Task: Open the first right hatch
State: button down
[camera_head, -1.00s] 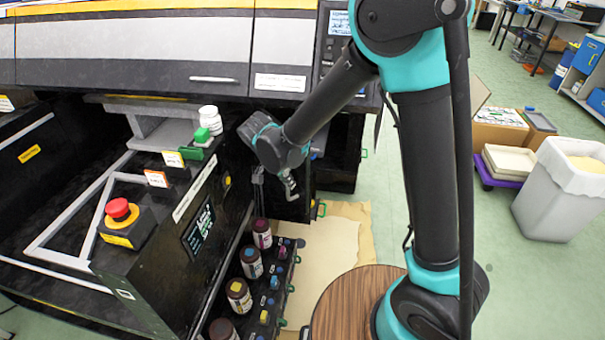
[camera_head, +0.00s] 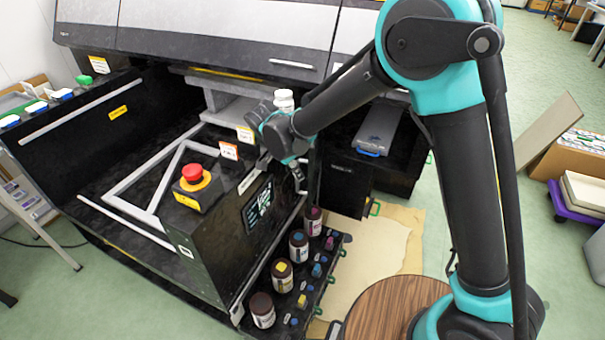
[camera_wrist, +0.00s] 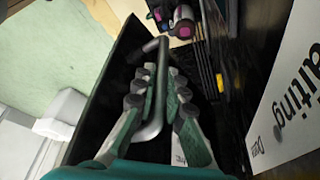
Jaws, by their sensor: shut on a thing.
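My gripper (camera_head: 299,180) is beside the dark front of the printer, just above the row of ink bottles. In the wrist view, my gripper's two ribbed fingers (camera_wrist: 155,118) are closed around a bent grey metal handle (camera_wrist: 161,70). The handle runs along a black panel (camera_wrist: 105,95), which I take to be the hatch. In the head view my wrist hides most of the handle. A black hatch panel (camera_head: 345,188) hangs to the right of my gripper. How far the held hatch stands open is unclear.
Ink bottles (camera_head: 299,246) stand in a low black tray (camera_head: 333,262) below my gripper. A red emergency button (camera_head: 192,173) and a small screen (camera_head: 259,201) are to the left. A round wooden top (camera_head: 385,312) is in front.

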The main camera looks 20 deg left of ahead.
jog(key=shift+w, duration=0.1)
jog(key=c, duration=1.6)
grip_release()
jog(key=shift+o, duration=0.2)
jog(key=shift+r, duration=0.1)
jog(key=v, duration=1.1)
jog(key=shift+s+r, duration=0.2)
jog(key=shift+r, duration=0.15)
jog(key=shift+a, duration=0.1)
